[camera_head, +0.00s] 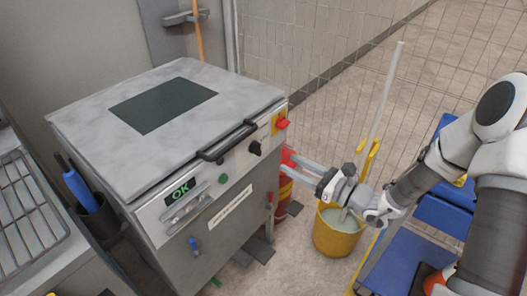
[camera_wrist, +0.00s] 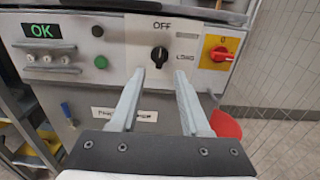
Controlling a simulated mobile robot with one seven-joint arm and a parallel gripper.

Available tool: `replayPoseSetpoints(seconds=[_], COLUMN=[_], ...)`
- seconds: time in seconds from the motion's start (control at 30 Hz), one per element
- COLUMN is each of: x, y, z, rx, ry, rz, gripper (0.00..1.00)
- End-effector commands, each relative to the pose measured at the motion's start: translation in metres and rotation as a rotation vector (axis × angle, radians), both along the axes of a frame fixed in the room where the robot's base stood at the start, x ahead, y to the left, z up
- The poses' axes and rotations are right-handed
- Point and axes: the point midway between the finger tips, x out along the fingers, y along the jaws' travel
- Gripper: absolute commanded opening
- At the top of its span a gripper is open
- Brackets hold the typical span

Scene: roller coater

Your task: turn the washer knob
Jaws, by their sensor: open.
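The washer is a grey metal machine (camera_head: 100,155) with a sloping front panel, at the left in the head view. Its black knob (camera_head: 255,148) is on the panel, between a green button and a red switch. In the wrist view the knob (camera_wrist: 159,55) sits below the word OFF and left of the word LONG, beyond and between my fingertips. My gripper (camera_head: 292,163) is open and empty, in front of the panel and apart from the knob; it also shows in the wrist view (camera_wrist: 159,76).
The green OK display (camera_head: 180,188), green button (camera_head: 223,178) and red-yellow switch (camera_head: 281,123) share the panel. A black handle (camera_head: 228,143) runs above it. A yellow bucket (camera_head: 337,238) with a mop and a blue cart (camera_head: 405,262) stand at the right.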

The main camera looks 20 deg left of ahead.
Motion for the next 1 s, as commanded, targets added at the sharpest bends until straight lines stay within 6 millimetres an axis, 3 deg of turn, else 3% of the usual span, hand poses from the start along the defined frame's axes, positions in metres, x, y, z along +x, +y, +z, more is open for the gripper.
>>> replayPoseSetpoints(seconds=[0.3, 0.5, 0.93, 1.0], x=[0.025, 0.036, 0.04, 0.04], y=[0.064, 0.089, 0.098, 0.097], z=[-0.002, -0.001, 0.0, 0.0], rx=[0.0, 0.0, -0.001, -0.001], ry=[-0.002, -0.002, 0.0, 0.0], rz=[0.003, 0.002, 0.0, 0.0], gripper=[0.46, 0.46, 0.46, 0.34])
